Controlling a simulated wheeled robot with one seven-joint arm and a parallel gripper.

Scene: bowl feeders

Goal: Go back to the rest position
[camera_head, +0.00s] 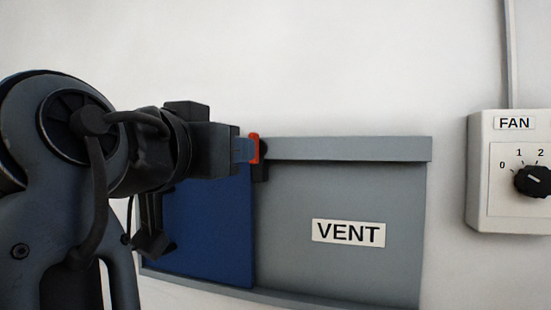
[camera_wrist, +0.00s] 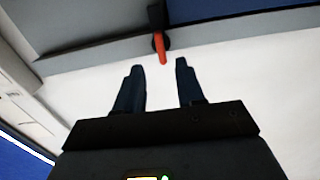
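My gripper (camera_head: 246,150) is at the end of my arm, which reaches in from the left in the head view. In the wrist view its two fingers (camera_wrist: 159,64) stand apart with an empty gap between them. A small orange-red piece with a dark mount (camera_head: 254,149) is at the fingertips, by the upper edge of the blue panel (camera_head: 210,235). The wrist view shows the orange-red piece (camera_wrist: 160,48) just beyond the tips, roughly centred on the gap. Contact cannot be told.
The grey vent panel (camera_head: 390,215) with a VENT label and a top rail (camera_head: 350,149) is beside the blue panel. A white FAN box (camera_head: 480,180) with a black dial (camera_head: 533,181) is on the wall at right. The white wall above is clear.

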